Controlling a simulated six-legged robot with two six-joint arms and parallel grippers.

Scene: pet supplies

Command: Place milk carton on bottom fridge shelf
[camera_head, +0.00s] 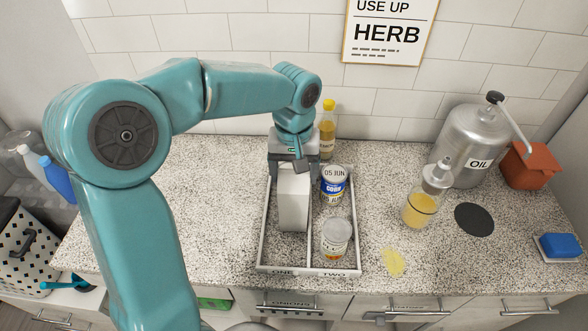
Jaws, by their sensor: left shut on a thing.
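A plain white carton (293,204), which looks like the milk carton, stands upright in the left compartment of a two-part tray (308,270) on the speckled counter. My left gripper (293,163) reaches down from above and is shut on the top of the carton. The gripper hides the carton's top. I cannot tell whether the carton's base touches the tray floor. My right gripper is not in view. No fridge or fridge shelf shows in this view.
The tray's right compartment holds a blue can (334,184) and a jar (332,238). An oil bottle (327,130) stands behind. To the right are a pump dispenser (421,207), a metal oil can (468,150), a terracotta box (531,166) and a blue sponge (559,246). Yellow spill (393,262) marks the counter.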

